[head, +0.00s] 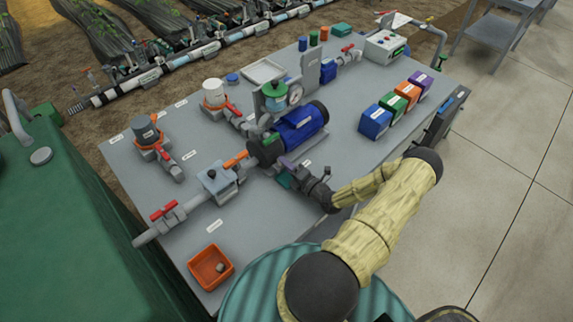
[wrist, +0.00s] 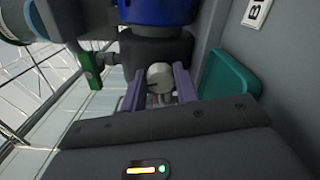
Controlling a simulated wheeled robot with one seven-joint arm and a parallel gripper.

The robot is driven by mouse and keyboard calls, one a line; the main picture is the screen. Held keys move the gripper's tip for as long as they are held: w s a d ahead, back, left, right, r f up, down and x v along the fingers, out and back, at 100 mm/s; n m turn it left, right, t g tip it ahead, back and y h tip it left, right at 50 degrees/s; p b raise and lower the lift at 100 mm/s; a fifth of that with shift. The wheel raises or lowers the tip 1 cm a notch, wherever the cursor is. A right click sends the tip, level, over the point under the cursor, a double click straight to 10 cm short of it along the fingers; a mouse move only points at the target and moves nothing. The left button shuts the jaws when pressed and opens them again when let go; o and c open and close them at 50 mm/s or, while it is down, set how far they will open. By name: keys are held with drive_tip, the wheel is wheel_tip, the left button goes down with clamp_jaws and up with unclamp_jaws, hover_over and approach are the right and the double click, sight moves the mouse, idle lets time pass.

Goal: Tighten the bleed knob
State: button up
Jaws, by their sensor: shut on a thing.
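The bleed knob (wrist: 160,75) is a small round light-grey knob with a dark slot, below a dark pump body in the wrist view. The purple fingers of my gripper (wrist: 161,86) are on either side of it, shut on it. In the head view my gripper (head: 290,172) is at the near end of the blue and black pump (head: 298,125). The knob is hidden there by my gripper and wrist. A label starting with "B" (wrist: 257,12) is partly cut off beside it.
A teal tray (wrist: 228,73) lies close to the right finger in the wrist view. A grey valve block (head: 217,182) with pipe is left of the pump. Coloured boxes (head: 375,121) stand right.

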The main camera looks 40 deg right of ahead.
drive_tip(key=shift+m, duration=1.5)
drive_tip(key=o, duration=1)
drive_tip(key=shift+f, duration=0.1)
drive_tip(key=shift+s, duration=0.1)
drive_tip(key=s+b, duration=0.1)
drive_tip(key=s, duration=0.4)
drive_tip(key=s+d+b, duration=0.1)
drive_tip(key=s, duration=0.5)
drive_tip(key=s+d+b, duration=0.1)
drive_tip(key=s, duration=0.5)
drive_tip(key=shift+d+b, duration=0.2)
drive_tip(key=shift+b, duration=0.2)
